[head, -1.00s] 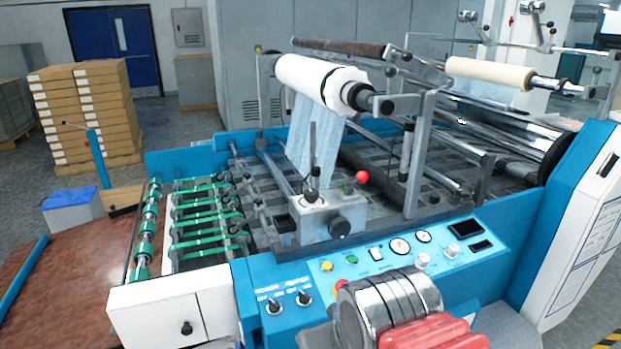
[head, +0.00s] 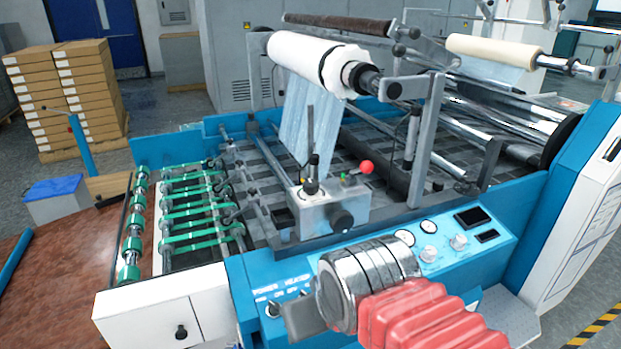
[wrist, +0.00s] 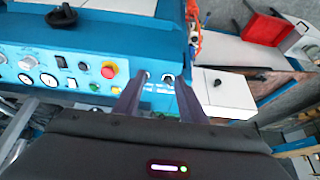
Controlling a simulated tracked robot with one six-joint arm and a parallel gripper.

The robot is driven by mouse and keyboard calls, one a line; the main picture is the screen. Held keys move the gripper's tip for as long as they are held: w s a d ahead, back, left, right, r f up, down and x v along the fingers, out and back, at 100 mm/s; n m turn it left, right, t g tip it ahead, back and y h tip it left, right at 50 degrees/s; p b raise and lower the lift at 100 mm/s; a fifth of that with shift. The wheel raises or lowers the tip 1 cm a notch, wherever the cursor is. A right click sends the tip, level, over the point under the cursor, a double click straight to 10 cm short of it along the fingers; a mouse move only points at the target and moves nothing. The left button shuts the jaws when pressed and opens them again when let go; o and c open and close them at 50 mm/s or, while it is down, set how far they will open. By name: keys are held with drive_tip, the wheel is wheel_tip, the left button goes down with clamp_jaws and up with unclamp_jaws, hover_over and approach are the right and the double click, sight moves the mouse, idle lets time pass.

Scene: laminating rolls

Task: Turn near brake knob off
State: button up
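No knob is legibly labelled as the brake. Another dark round part (head: 387,108) is on the near end of the roll's shaft. My gripper (wrist: 158,80) is open and empty, its two fingers apart over the panel's POWER and HEATER toggle switches (wrist: 168,78). In the head view a grey finger (head: 303,318) partly covers these switches. The gripper is apart from both dark knobs.
The blue control panel (head: 490,258) carries gauges and small knobs. A red emergency button (wrist: 109,69) is close beside the fingers. A red ball (head: 366,167) stands by the grey box. A white cabinet (head: 150,318) with a black handle is at the left.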

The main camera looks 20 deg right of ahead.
drive_tip(key=shift+o, duration=0.8)
drive_tip(key=shift+w+r, duration=0.2)
drive_tip(key=shift+r, duration=0.05)
drive_tip(key=shift+o, duration=0.7)
drive_tip(key=w+d+r+m+g+h, duration=0.1)
drive_tip(key=w+d+r+m, duration=0.2)
drive_tip(key=w+r, duration=0.9)
drive_tip(key=shift+w+m, duration=0.3)
drive_tip(key=shift+m, duration=0.3)
wheel_tip(320, 180, up, 7)
drive_tip(key=m+g+h, duration=0.2)
drive_tip(key=m+h, duration=0.1)
drive_tip(key=m, duration=0.3)
hover_over(311, 183)
drive_tip(key=s+a, duration=0.4)
drive_tip(key=a, duration=0.1)
drive_tip(key=shift+w+d, duration=0.1)
drive_tip(key=shift+w, duration=0.05)
drive_tip(key=shift+f+y, duration=0.1)
drive_tip(key=shift+y, duration=0.2)
drive_tip(key=x, duration=1.3)
drive_tip(key=shift+w+d+f, duration=0.15)
drive_tip(key=shift+d+f, duration=0.05)
drive_tip(key=shift+c, duration=0.4)
drive_tip(key=c, duration=1)
drive_tip(key=shift+o, duration=0.2)
